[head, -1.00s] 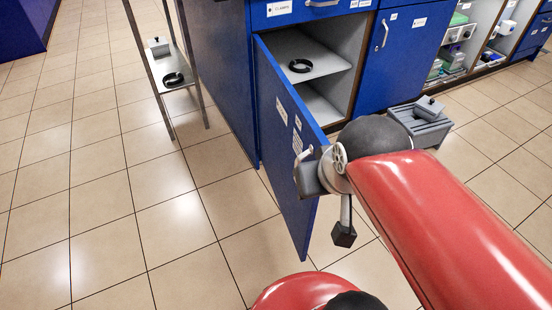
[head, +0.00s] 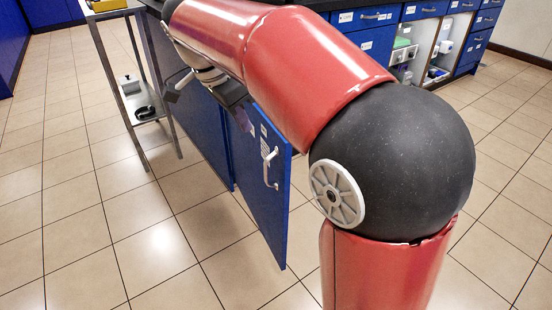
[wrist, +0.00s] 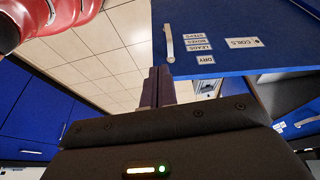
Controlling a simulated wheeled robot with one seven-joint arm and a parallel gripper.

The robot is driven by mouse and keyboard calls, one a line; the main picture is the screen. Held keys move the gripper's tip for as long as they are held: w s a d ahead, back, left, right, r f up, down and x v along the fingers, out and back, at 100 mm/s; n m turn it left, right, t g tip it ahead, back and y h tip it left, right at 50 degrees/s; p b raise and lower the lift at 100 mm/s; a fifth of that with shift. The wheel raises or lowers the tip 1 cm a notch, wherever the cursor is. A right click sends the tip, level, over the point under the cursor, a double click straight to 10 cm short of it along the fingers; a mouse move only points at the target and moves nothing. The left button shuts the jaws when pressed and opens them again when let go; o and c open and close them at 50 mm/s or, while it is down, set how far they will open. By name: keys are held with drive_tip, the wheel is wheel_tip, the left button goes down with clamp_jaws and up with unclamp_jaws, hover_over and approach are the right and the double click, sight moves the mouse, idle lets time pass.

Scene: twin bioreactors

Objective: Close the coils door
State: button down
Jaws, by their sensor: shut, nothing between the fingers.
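The coils door (head: 262,185) is a blue panel standing swung open from the cabinet, with a pale bar handle (head: 269,167) and white labels on its outer face. In the wrist view, the door (wrist: 230,25) fills the upper right, with its "COILS" label upside down and its handle (wrist: 168,42) left of the labels. My gripper (wrist: 158,72) is shut and empty, its fingertips close to the door's edge near the handle end. I cannot tell if they touch it. In the head view my arm hides the cabinet opening and part of the door's top.
A metal trolley (head: 128,98) stands left of the cabinet, with a black ring (head: 145,112) on its lower shelf. Open shelving (head: 415,55) and more blue cabinets (head: 485,35) stand at the right. The tiled floor (head: 150,230) in front and left is clear.

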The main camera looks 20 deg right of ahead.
sight(271, 145)
drive_tip(key=shift+m+h, duration=0.4)
drive_tip(key=shift+m, duration=0.5)
drive_tip(key=shift+w+d+r+b+x, duration=0.15)
drive_tip(key=shift+d+b+x, duration=0.2)
drive_tip(key=shift+x, duration=1.5)
drive_tip(key=shift+w+d+r+b+x, duration=0.15)
drive_tip(key=shift+d+r+b+x, duration=0.2)
drive_tip(key=shift+x, duration=1.5)
drive_tip(key=shift+w+d+b+x, duration=0.2)
drive_tip(key=shift+d+x, duration=0.25)
drive_tip(key=shift+x, duration=1.4)
